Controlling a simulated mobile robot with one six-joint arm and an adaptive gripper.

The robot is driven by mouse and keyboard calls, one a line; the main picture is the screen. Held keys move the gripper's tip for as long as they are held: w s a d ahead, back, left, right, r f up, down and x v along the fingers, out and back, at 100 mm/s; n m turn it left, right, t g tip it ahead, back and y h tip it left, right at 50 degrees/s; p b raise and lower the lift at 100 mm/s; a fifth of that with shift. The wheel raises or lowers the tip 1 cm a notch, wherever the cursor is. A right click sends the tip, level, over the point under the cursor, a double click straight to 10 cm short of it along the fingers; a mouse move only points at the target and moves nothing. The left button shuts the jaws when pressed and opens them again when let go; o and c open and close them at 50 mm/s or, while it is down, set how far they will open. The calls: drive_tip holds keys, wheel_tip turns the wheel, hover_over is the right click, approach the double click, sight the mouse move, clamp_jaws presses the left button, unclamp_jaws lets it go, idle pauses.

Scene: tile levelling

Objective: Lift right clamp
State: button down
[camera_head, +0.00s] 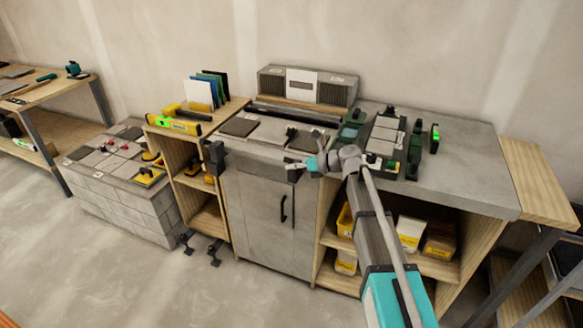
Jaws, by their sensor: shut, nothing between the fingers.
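A dark clamp (214,157) sits at the left front edge of the grey worktop. A second dark shape, apparently the right clamp (294,177), shows at the front edge farther right, against the cabinet face. My gripper (289,163) is at that edge, just above and in front of this right clamp, and partly hides it. The fingers are shut with nothing held between them. They are small in this view, and I cannot tell whether they touch the clamp. Grey tiles (266,132) lie on the worktop behind.
A green-black tool stand (415,148) and a tile rack (385,130) stand right of my arm. A yellow level (173,124) lies on the left shelf unit. Dark clamp-like pieces (215,252) are on the floor.

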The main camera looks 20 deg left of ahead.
drive_tip(key=shift+s+f+b, duration=1.3)
drive_tip(key=shift+f+b, duration=0.4)
drive_tip(key=p+v, duration=0.2)
drive_tip(key=v, duration=0.7)
drive_tip(key=shift+w+d+p, duration=0.2)
drive_tip(key=shift+d+p, duration=0.15)
drive_tip(key=shift+p, duration=0.05)
drive_tip(key=shift+r, duration=0.1)
